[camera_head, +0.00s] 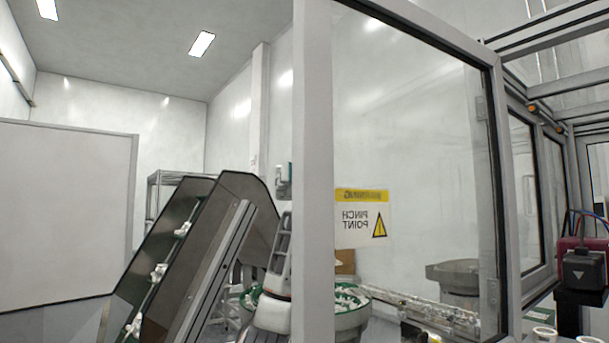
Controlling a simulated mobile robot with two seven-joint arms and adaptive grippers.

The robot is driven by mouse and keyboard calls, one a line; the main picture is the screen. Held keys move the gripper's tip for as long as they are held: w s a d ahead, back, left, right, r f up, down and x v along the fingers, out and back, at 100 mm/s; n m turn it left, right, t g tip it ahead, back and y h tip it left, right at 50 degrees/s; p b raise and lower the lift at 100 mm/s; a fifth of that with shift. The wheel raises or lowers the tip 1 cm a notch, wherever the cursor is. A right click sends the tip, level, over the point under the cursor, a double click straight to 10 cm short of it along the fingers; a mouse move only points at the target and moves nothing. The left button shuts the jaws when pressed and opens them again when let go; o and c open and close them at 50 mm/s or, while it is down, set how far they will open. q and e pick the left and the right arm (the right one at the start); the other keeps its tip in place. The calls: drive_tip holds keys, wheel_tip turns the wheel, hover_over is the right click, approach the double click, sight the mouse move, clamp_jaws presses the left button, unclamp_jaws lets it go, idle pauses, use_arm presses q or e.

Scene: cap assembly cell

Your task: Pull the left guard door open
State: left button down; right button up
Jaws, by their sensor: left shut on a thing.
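The left guard door (313,200) has a pale grey frame and a clear panel. It stands swung open toward me, hinged on its right side, and its yellow and white pinch-point label (362,214) reads mirrored. My left arm comes up on the far side of the door's free-edge upright. My left gripper (284,182) shows only partly beside that upright, shut at the door's edge. The handle and the fingertips are hidden behind the frame. My right gripper is not in view.
A dark inclined conveyor (190,265) carrying white parts stands left of the door. A green-rimmed bowl (345,312) with white parts and a grey bowl (455,275) show through the panel. A dark and red machine unit (585,268) is at right. A pale partition (65,215) stands far left.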

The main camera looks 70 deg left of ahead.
use_arm(q)
drive_tip(key=shift+a, duration=0.25)
drive_tip(key=c, duration=2.5)
unclamp_jaws()
drive_tip(key=shift+d, duration=0.1)
drive_tip(key=shift+v, duration=3.8)
drive_tip(key=shift+r, duration=0.1)
